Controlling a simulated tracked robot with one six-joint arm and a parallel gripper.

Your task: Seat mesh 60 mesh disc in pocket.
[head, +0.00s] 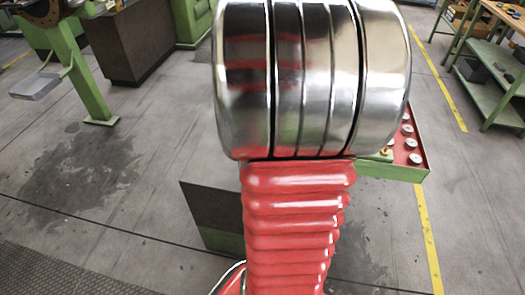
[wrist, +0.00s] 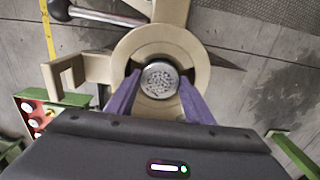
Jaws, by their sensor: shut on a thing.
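My gripper (wrist: 158,88) shows in the wrist view with two purple fingers, shut on a round, pale grey mesh disc (wrist: 160,79) with a speckled face. The disc is in front of the dark round opening of a beige ring-shaped part (wrist: 199,62), roughly in line with it. A dark gap shows around the disc's upper edge. I cannot tell how far the disc is above the opening or whether it touches the ring. In the head view my own arm fills the middle, and it hides the gripper, disc and ring.
A red and green tray (head: 415,160) with several pale round pieces stands at the right; it shows at the left of the wrist view (wrist: 38,112). A beige bracket and a grey bar (wrist: 105,17) join the ring. A green stand (head: 85,80) is at the far left.

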